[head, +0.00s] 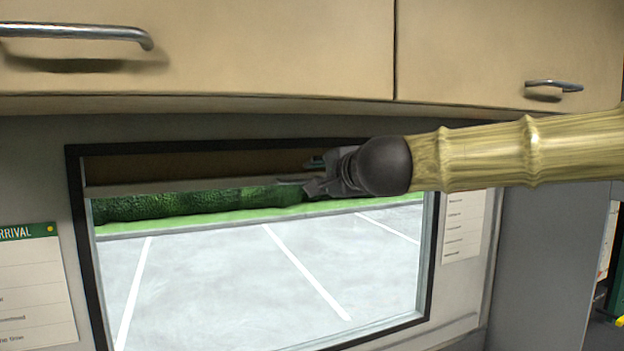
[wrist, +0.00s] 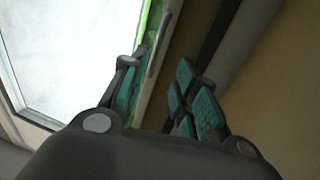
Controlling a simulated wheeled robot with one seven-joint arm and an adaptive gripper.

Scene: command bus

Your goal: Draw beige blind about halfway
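The beige blind (head: 200,166) is a short band across the top of the window, shaded brown, with a pale bottom rail (head: 180,186). Most of the window below it is uncovered. My gripper (head: 308,176) is at the right part of the rail, and hides some of it. In the wrist view my gripper (wrist: 164,62) has its teal-padded fingers spread apart. The pale rail (wrist: 157,65) runs between them, close to the left finger. The right finger is over the brown blind side, with a gap. I cannot tell whether either finger touches the blind.
Overhead cupboards (head: 270,50) with metal handles run just above the window and my arm. The black window frame (head: 78,225) borders the glass. Notices hang on the wall at left (head: 35,290) and right (head: 465,225). The space in front of the lower window is clear.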

